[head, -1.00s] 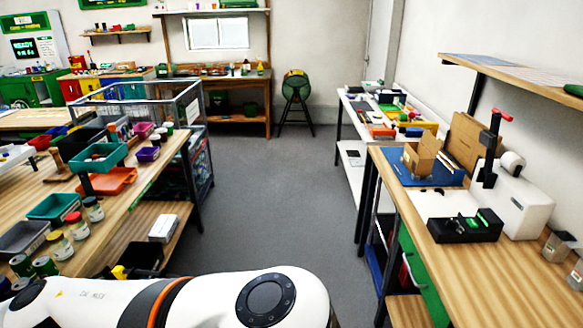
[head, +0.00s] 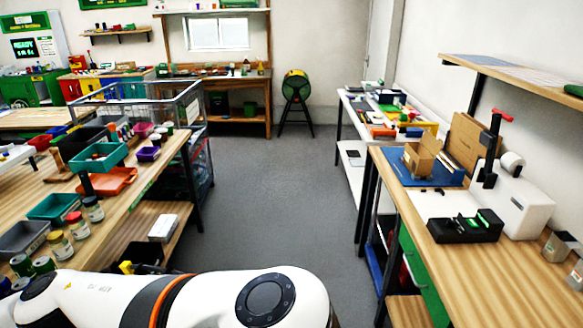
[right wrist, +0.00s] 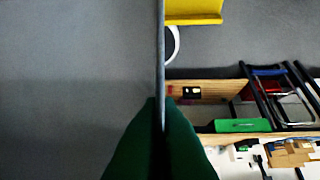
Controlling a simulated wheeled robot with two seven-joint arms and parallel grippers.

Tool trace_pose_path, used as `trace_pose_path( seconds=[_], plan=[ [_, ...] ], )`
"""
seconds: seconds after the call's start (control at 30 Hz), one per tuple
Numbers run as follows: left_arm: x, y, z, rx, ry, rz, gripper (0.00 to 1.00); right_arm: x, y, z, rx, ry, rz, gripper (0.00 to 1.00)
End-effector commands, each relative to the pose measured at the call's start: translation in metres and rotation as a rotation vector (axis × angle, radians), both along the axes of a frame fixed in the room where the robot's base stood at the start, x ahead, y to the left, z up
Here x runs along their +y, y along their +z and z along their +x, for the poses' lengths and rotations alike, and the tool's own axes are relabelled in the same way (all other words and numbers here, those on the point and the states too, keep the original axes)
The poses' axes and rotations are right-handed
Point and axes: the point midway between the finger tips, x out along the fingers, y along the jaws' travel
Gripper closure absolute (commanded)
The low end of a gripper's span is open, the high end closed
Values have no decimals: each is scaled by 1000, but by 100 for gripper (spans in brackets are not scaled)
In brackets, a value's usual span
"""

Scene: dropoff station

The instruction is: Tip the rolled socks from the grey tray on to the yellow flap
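In the right wrist view, the two green fingers of my right gripper (right wrist: 161,104) are close together on a thin grey edge. This edge looks like the grey tray (right wrist: 160,50) seen edge-on, running straight up the picture. A yellow piece, which looks like the yellow flap (right wrist: 194,10), shows at the top, just right of the tray's edge. I cannot tell whether they touch. The rolled socks do not show in either view. My left gripper is outside both views; the head view shows only a white arm link of mine along the bottom.
In the head view, a wooden table (head: 118,213) with trays and jars stands at left. A wooden workbench (head: 485,262) with a black box (head: 465,228) and a white machine (head: 517,200) stands at right. The grey floor (head: 275,205) between them is clear.

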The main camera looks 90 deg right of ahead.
Motion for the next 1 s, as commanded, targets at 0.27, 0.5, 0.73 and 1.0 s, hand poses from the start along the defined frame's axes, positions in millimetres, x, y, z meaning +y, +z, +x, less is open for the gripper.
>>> trace_pose_path(
  seconds=[0.27, 0.5, 0.73, 1.0],
  plan=[
    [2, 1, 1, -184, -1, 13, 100, -3, 0, -2, -186, -1, 10, 100],
    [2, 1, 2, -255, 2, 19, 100, -2, 0, -2, -257, -3, 12, 100],
    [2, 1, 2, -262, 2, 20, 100, -3, -1, -2, -264, -3, 13, 100],
    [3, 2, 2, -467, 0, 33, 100, -3, -2, -5, -469, -2, 29, 100]
  ],
)
